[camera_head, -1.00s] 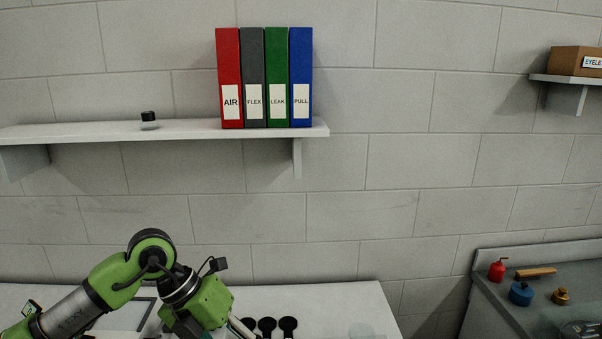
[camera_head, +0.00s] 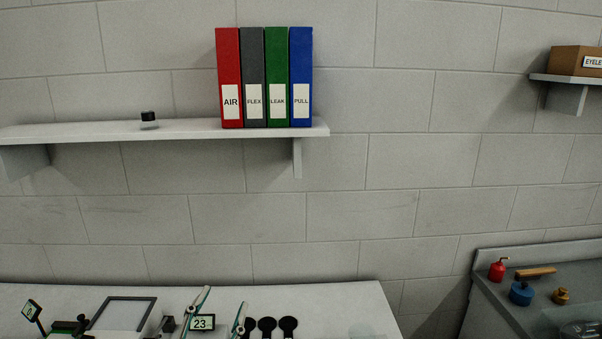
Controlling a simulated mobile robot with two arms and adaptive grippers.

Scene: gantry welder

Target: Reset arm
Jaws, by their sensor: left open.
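Two slim, slanted, pale-green-edged fingers of my left gripper (camera_head: 226,297) rise at the bottom edge of the head view, left of centre. They stand apart with nothing seen between their tips, so the gripper is open. The rest of the left arm is below the picture. My right gripper is not in view.
Several dark round-topped items, one of them a black disc (camera_head: 267,325), stand near the fingers. A grey frame (camera_head: 122,314) lies left. A wall shelf (camera_head: 190,128) holds binders (camera_head: 277,78). A side bench (camera_head: 500,310) at right carries a red bottle (camera_head: 497,269) and a blue container (camera_head: 521,293).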

